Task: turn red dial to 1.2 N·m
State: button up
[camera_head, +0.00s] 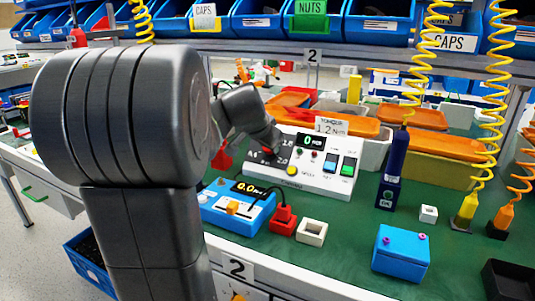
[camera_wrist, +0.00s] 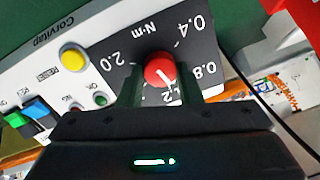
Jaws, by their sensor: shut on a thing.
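The red dial (camera_wrist: 159,70) sits on a black scale plate marked N·m on the white control box (camera_wrist: 85,25). In the wrist view my gripper (camera_wrist: 163,78) has one finger on each side of the dial and is shut on it. A pale pointer line on the dial slants down and right, towards a partly hidden label that ends in 2. The labels 0.4, 0.8 and 2.0 show around it; the rest of the scale is behind my gripper. In the head view the box (camera_head: 325,180) stands on the bench, and my arm hides the dial.
The box has a yellow button (camera_head: 291,171), a blue switch (camera_head: 330,161) and a green switch (camera_head: 348,167). A blue meter (camera_head: 238,207) and a red block (camera_head: 283,220) stand in front. A dark blue tool (camera_head: 393,170) stands right.

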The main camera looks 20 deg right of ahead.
jog(key=shift+f+m+b, duration=0.15)
jog(key=shift+m+b, duration=0.8)
jog(key=shift+m, duration=0.35)
jog(key=o, duration=0.7)
jog(key=shift+s+r, duration=0.1)
jog(key=shift+r, duration=0.1)
jog(key=shift+s+a+r, duration=0.15)
jog(key=shift+a+r, duration=0.05)
jog(key=shift+r, duration=0.1)
jog(key=p+v, duration=0.3)
jog(key=v, duration=0.9)
jog(key=shift+s+a, duration=0.3)
jog(key=shift+s, duration=0.05)
